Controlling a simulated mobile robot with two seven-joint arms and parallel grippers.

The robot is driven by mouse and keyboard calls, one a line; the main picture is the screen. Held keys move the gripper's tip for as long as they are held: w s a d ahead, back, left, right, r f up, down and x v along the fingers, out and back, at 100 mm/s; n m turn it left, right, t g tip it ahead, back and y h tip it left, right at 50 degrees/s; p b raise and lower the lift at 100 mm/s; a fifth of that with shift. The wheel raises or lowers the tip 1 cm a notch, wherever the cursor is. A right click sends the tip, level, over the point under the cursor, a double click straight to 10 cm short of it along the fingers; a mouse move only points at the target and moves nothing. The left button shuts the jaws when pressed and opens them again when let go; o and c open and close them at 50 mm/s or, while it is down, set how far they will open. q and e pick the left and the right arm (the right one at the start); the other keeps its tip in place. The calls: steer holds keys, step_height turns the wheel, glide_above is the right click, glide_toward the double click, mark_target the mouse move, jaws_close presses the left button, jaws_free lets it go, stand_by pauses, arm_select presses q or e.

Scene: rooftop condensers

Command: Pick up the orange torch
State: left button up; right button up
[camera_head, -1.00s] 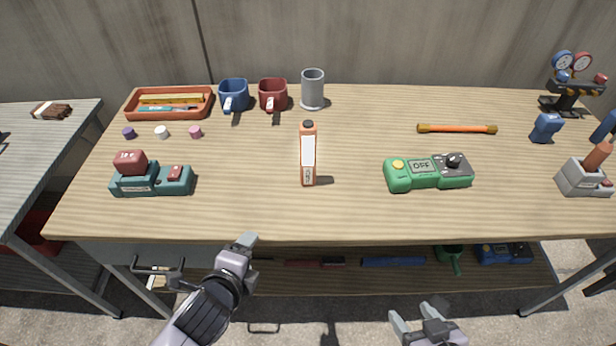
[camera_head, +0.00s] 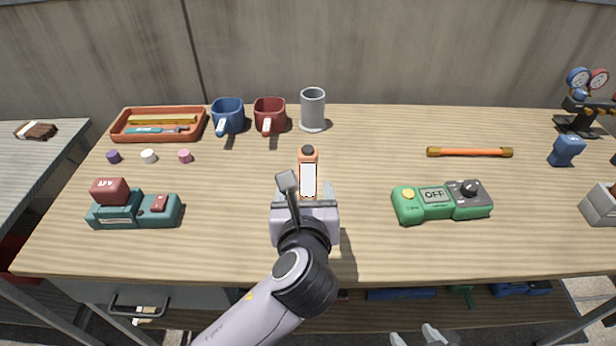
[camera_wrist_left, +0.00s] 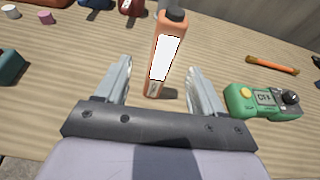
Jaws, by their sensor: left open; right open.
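An upright orange bottle-shaped object (camera_head: 308,178) with a black top and a white label stands mid-bench; it may be the orange torch, but I cannot tell for sure. My left gripper (camera_head: 306,196) is open just in front of it, hiding its lower part. In the left wrist view the orange object (camera_wrist_left: 164,55) stands between and beyond the open fingers, with gaps on both sides. An orange rod (camera_head: 470,152) with brownish ends lies at the right back. My right gripper (camera_head: 416,337) is open and empty, low at the bottom edge, partly cut off.
A green meter (camera_head: 441,201) lies right of my left gripper, and a teal device (camera_head: 134,208) lies to the left. A blue mug (camera_head: 228,116), red mug (camera_head: 269,115), grey cup (camera_head: 313,109) and orange tray (camera_head: 117,128) stand behind. The front strip is clear.

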mark_target(308, 171)
arm_select(q)
steer(key=shift+w+d+r, duration=0.4)
steer(key=shift+w, duration=0.3)
steer(key=shift+b+x, duration=0.45)
steer(key=shift+x, duration=2.6)
steer(key=shift+a+r, duration=0.15)
steer(key=shift+r, duration=0.05)
steer(key=shift+c, duration=0.3)
jaws_close()
